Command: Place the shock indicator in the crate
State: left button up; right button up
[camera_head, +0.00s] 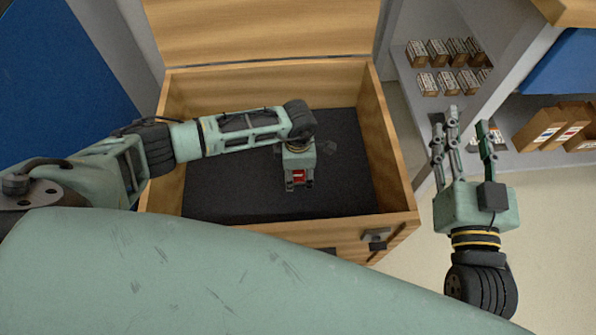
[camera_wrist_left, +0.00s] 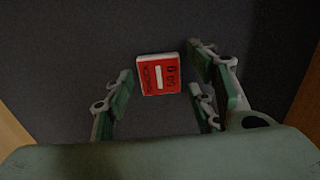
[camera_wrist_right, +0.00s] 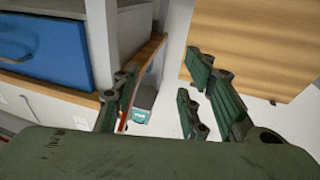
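The shock indicator (camera_wrist_left: 158,74) is a small red and white block. In the left wrist view it shows beyond the spread fingers, over the crate's dark floor. The wooden crate (camera_head: 395,150) stands open with its lid raised at the back. My left gripper (camera_head: 299,188) is inside the crate's outline, pointing down, with the red shock indicator (camera_head: 299,175) showing at its fingers. In the left wrist view my left gripper (camera_wrist_left: 165,100) is open, with a gap on each side of the block. My right gripper (camera_head: 467,135) is open and empty, right of the crate.
A grey shelf (camera_head: 450,95) at the right holds several small boxes (camera_head: 440,52). Brown cartons (camera_head: 545,128) stand on a shelf farther right. A latch (camera_head: 375,238) sticks out from the crate's front. The crate's dark floor (camera_head: 235,190) is otherwise clear.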

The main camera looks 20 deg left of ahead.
aim_at(298, 176)
dwell(0.3)
pick_arm(q)
notch_tip(298, 176, up, 6)
jog(key=shift+f+p, duration=0.1)
jog(key=shift+p, duration=1)
notch_tip(298, 176, up, 6)
jog(key=p, duration=0.1)
jog(key=shift+r, duration=0.25)
pick_arm(e)
jog(key=s+d+f+g+h, duration=0.1)
jog(key=s+f+g, duration=0.3)
jog(key=f, duration=0.4)
jog(key=s+d+f+g+h, duration=0.2)
jog(key=s+d+f+g, duration=0.1)
jog(key=f+g, duration=0.3)
jog(key=shift+s+d+f+m, duration=0.15)
jog(key=shift+s+f+m, duration=0.15)
jog(key=shift+s+f, duration=0.55)
pick_arm(q)
jog(key=shift+p, duration=0.3)
pick_arm(e)
jog(key=shift+w+f, duration=0.15)
jog(key=shift+w, duration=0.15)
